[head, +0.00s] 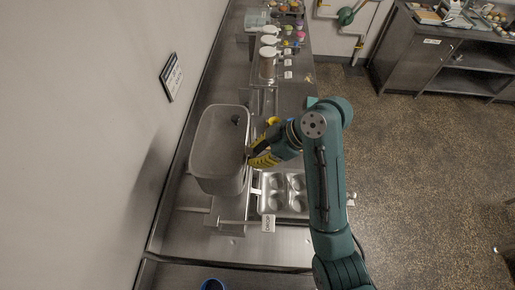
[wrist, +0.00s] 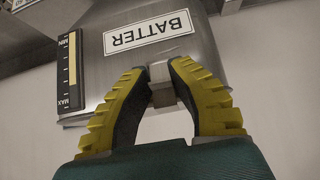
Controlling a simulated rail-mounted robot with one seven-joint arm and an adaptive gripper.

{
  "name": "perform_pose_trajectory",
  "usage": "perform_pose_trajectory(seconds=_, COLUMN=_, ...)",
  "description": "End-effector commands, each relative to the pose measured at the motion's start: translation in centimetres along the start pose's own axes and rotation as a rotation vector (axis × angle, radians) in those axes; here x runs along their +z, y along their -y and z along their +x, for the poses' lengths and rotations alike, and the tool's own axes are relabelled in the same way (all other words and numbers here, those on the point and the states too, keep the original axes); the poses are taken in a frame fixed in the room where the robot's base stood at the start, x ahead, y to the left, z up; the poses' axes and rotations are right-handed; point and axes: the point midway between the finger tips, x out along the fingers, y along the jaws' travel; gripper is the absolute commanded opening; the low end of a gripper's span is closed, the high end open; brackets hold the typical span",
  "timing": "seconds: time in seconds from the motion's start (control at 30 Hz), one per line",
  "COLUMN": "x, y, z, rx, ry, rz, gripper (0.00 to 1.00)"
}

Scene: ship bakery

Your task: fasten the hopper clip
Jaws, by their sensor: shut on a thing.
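The hopper (head: 218,184) is a grey, open-topped metal bin standing left of my arm on the steel counter. In the wrist view the hopper's face (wrist: 92,42) carries a BATTER label and a MIN–MAX level gauge. A small blocky metal clip (wrist: 164,92) sits just below the label. My gripper (wrist: 158,76) has yellow ridged fingers, and they are closed on the clip from both sides. In the head view my gripper (head: 258,158) is against the hopper's right side, and the clip is hidden there. I cannot tell whether the clip is latched.
Jars with white lids (head: 268,53) and small coloured items stand farther along the counter. A wall sign (head: 172,77) hangs at left. Open floor lies right.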

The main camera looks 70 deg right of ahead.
Motion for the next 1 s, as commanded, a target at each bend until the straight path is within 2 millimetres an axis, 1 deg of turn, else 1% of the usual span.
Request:
perform_pose_trajectory(seconds=0.03, x=-0.35, y=0.11, z=-0.12, rx=-0.006, ry=0.02, rz=0.002, gripper=0.0)
perform_pose_trajectory(seconds=0.23, x=-0.27, y=0.08, z=0.12, rx=-0.005, ry=0.073, rz=0.002, gripper=0.0)
perform_pose_trajectory(seconds=0.7, x=-0.05, y=0.05, z=0.33, rx=-0.004, ry=0.088, rz=0.004, gripper=0.0)
perform_pose_trajectory(seconds=0.73, x=-0.05, y=0.05, z=0.33, rx=-0.004, ry=0.088, rz=0.004, gripper=0.24)
perform_pose_trajectory(seconds=0.87, x=-0.09, y=0.04, z=0.28, rx=-0.003, ry=0.087, rz=0.003, gripper=0.48)
perform_pose_trajectory(seconds=0.9, x=-0.11, y=0.03, z=0.26, rx=-0.003, ry=0.087, rz=0.002, gripper=0.5)
perform_pose_trajectory(seconds=1.0, x=-0.16, y=0.02, z=0.21, rx=-0.002, ry=0.087, rz=0.002, gripper=0.5)
